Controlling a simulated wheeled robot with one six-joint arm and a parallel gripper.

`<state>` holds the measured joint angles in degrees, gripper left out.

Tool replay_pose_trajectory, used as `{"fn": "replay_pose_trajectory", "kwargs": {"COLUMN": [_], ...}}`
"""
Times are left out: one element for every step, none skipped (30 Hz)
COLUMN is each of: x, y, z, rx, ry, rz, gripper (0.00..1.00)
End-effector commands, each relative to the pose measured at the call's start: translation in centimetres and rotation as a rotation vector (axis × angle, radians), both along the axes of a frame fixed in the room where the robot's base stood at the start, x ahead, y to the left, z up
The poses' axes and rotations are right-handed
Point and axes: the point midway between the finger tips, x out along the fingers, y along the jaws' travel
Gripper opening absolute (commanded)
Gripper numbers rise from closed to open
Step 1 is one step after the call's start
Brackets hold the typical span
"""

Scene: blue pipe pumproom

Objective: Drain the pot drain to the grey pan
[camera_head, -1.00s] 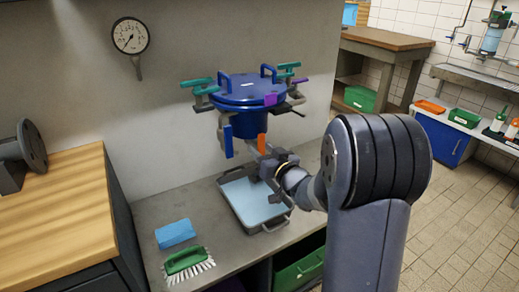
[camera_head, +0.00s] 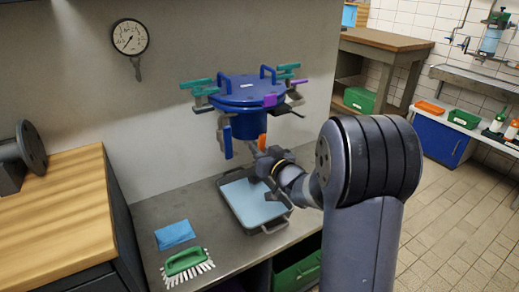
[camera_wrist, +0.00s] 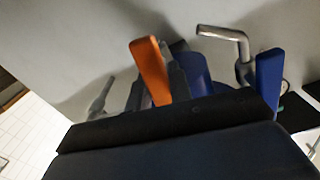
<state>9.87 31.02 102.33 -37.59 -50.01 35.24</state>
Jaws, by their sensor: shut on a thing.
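The blue lidded pot (camera_head: 243,122) is mounted in front of the wall, above the bench. An orange lever (camera_head: 262,141) is at its lower right side; it also shows in the wrist view (camera_wrist: 151,70). My gripper (camera_head: 265,158) is at this lever and shut on it, though the contact is partly hidden. A blue lever (camera_head: 228,148) hangs at the pot's lower left, also in the wrist view (camera_wrist: 268,82). The grey pan (camera_head: 228,203) stands on the bench below the pot, with a flat light blue surface inside. The pot's outlet is hidden, and no stream is discernible.
A blue cloth (camera_head: 175,234) and a green brush (camera_head: 186,264) lie left of the pan. Clamp handles with teal (camera_head: 196,83) and purple (camera_head: 270,100) grips ring the lid. A pressure gauge (camera_head: 130,37) is on the wall. Floor at right is clear.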

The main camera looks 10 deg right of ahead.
Motion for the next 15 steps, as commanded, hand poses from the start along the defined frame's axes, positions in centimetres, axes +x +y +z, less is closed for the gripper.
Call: {"fn": "replay_pose_trajectory", "kwargs": {"x": [-0.01, 0.00, 0.00, 0.00, 0.00, 0.00, 0.00, -0.01, -0.01, -0.01, 0.00, 0.00, 0.00, 0.00, 0.00], "y": [-0.01, -0.02, -0.02, -0.02, -0.02, -0.02, -0.02, -0.01, -0.02, -0.02, -0.02, -0.02, -0.02, -0.02, -0.01], "z": [-0.01, -0.01, -0.01, -0.01, -0.01, -0.01, 0.00, 0.00, 0.02, 0.03, 0.05, 0.08, 0.10, 0.12, 0.14], "rx": [0.001, 0.001, 0.001, 0.001, 0.001, 0.001, 0.003, 0.004, 0.008, 0.013, 0.020, 0.029, 0.038, 0.049, 0.067], "ry": [0.000, 0.000, 0.000, 0.000, 0.000, 0.000, 0.001, 0.003, 0.004, 0.005, 0.008, 0.010, 0.013, 0.016, 0.022], "rz": [-0.001, -0.001, -0.001, -0.001, -0.001, -0.001, -0.001, -0.001, -0.001, -0.001, -0.001, -0.001, -0.001, 0.000, -0.001], "gripper": [0.00, 0.00, 0.00, 0.00, 0.00, 0.00, 0.00, 0.00, 0.00, 0.00, 0.00, 0.00, 0.00, 0.00, 0.00]}}
